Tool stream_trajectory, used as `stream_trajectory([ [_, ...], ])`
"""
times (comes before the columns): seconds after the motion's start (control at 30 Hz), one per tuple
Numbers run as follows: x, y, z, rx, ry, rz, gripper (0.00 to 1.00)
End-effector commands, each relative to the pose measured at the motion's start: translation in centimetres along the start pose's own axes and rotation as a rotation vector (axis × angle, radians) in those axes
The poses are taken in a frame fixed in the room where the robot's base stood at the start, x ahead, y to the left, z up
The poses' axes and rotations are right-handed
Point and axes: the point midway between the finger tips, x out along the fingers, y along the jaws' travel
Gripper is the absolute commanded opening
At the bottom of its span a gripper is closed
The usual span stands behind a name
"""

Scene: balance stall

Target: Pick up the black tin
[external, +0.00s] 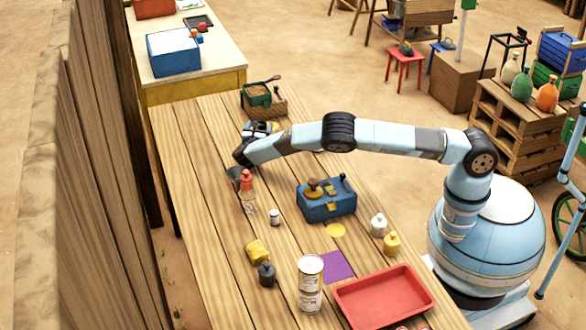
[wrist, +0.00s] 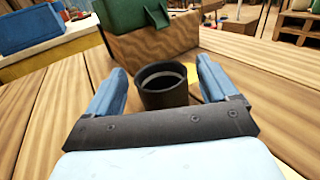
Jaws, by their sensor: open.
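The black tin (wrist: 164,92) is a dark, open-topped cylinder standing upright on the wooden table in the wrist view. The fingers are open and I see no contact with the tin. In the external view my gripper (external: 270,127) is low over the far part of the table. The tin cannot be made out there.
A brown crate (wrist: 150,45) with a green box (wrist: 128,22) stands just beyond the tin. In the external view, a grey cup (external: 233,172) and a red-topped bottle (external: 248,192) stand near my wrist.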

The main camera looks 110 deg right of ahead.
Motion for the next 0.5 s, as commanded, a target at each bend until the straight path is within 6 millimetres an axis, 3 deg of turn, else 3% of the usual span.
stream_trajectory([
  [0.2, 2.8, -0.1, -0.1, -0.002, 0.002, -0.001, 0.86],
  [0.43, 2.9, -0.1, -0.2, -0.002, 0.002, 0.0, 0.86],
  [0.5, 2.9, -0.1, -0.2, -0.002, 0.002, 0.0, 0.81],
])
